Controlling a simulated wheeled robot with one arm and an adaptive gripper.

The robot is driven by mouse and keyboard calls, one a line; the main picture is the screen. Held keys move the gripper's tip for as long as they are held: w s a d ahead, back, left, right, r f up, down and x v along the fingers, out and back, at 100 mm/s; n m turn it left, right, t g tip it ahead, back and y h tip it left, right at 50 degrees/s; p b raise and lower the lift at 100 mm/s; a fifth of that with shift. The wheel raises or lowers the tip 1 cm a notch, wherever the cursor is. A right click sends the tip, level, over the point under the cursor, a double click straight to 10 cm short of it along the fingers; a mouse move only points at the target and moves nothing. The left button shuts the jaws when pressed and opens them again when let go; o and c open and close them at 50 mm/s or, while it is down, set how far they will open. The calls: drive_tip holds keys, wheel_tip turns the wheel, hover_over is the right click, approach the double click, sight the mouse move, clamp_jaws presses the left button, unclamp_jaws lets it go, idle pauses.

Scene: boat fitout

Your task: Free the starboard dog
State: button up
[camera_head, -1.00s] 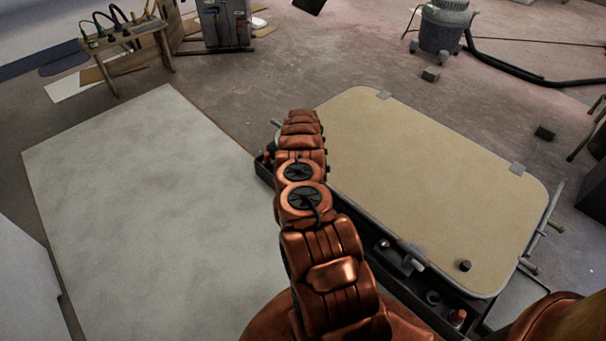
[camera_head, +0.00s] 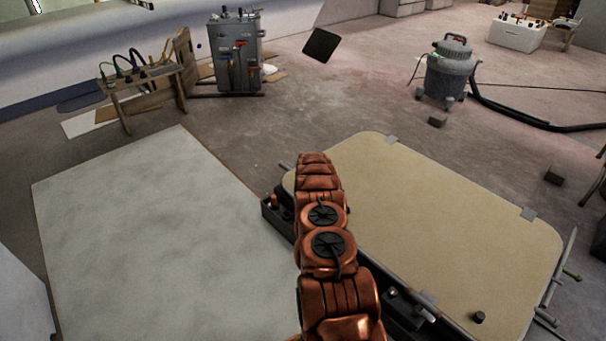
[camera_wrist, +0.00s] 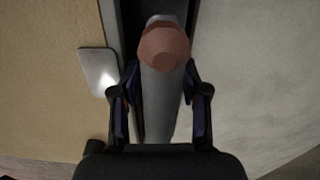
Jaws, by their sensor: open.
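In the wrist view, my gripper (camera_wrist: 160,72) is open, its two dark fingers on either side of a grey bar (camera_wrist: 162,110) with a faceted copper-coloured knob (camera_wrist: 164,46). The knob lies between and slightly beyond the fingertips; I cannot tell if they touch it. The bar lies in a dark channel beside the tan hatch panel (camera_wrist: 45,80). In the head view, the panel (camera_head: 450,220) lies to the right of my arm, which hides my gripper. I cannot tell which fitting is the starboard dog.
A pale board (camera_head: 150,230) lies left of my arm. A dark tray (camera_head: 405,315) with small parts runs along the panel's near edge. A grey clip (camera_wrist: 98,72) sits on the panel.

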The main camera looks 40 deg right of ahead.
drive_tip(key=n+b, duration=0.1)
drive_tip(key=n, duration=0.2)
drive_tip(key=n+b, duration=0.2)
drive_tip(key=n, duration=0.1)
drive_tip(key=shift+s+d+f, duration=0.1)
drive_tip(key=shift+f, duration=0.1)
drive_tip(key=n+b, duration=0.6)
drive_tip(key=r+p, duration=0.4)
drive_tip(key=r, duration=0.6)
drive_tip(key=shift+a+r, duration=0.2)
drive_tip(key=s+a+r+m+p, duration=0.1)
drive_tip(key=a+r+p, duration=0.2)
drive_tip(key=r, duration=0.7)
drive_tip(key=s+a+r+m+g+h+p, duration=0.1)
drive_tip(key=a+r+m+p, duration=0.1)
drive_tip(key=r, duration=0.8)
drive_tip(key=shift+s+a+p, duration=0.3)
drive_tip(key=shift+a+p, duration=0.25)
drive_tip(key=shift+p, duration=0.8)
